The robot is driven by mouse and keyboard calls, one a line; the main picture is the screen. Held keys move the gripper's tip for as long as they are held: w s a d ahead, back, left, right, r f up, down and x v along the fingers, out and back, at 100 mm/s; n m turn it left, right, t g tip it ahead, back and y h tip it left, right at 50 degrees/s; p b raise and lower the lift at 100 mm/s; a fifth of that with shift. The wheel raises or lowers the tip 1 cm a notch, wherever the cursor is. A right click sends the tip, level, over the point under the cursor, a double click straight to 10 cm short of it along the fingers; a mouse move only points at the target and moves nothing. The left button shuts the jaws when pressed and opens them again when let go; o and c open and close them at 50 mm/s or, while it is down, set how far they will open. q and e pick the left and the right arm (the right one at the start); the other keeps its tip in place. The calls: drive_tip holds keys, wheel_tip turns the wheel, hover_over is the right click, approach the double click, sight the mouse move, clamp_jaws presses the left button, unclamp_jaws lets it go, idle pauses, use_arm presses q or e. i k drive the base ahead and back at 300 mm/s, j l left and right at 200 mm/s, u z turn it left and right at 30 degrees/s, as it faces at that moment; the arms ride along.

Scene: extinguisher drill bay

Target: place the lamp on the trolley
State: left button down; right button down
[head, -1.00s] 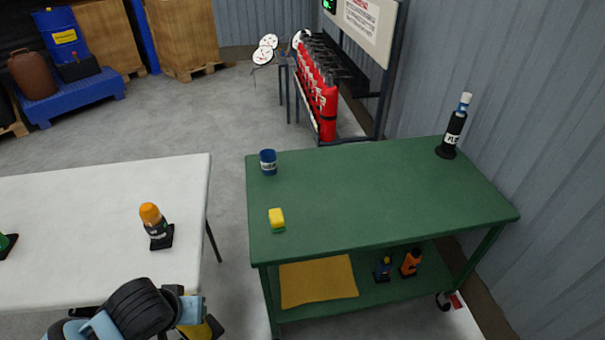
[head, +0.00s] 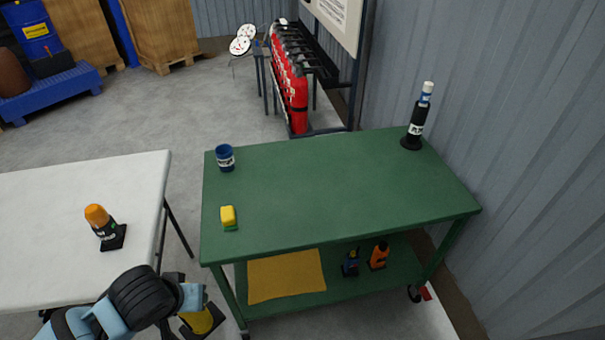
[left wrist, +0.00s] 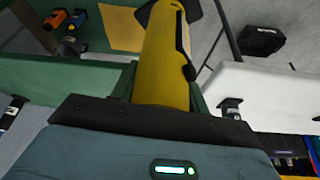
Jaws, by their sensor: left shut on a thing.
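My left gripper (head: 188,305) is shut on a yellow, cylindrical lamp (head: 203,319) with a black base, low in the head view in front of the gap between the two tables. The left wrist view shows the lamp's yellow body (left wrist: 160,60) with a black strip along its side, between the fingers. The green trolley (head: 330,190) stands to the right of the lamp, with a top deck and a lower shelf. The lamp is apart from the trolley's top. My right gripper is not in view.
The trolley top bears a blue can (head: 225,158), a yellow-green sponge (head: 229,217) and a black bottle (head: 416,120); its middle is clear. A yellow cloth (head: 285,275) and small items lie below. An orange-capped item (head: 103,226) stands on the white table (head: 45,265).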

sight(324, 179)
drive_tip(key=l, duration=0.45)
drive_tip(key=i+l+z, duration=0.1)
drive_tip(key=l, duration=0.3)
drive_tip(key=i+l, duration=0.1)
drive_tip(key=l, duration=0.35)
drive_tip(key=i+l+z, duration=0.1)
drive_tip(key=l, duration=0.3)
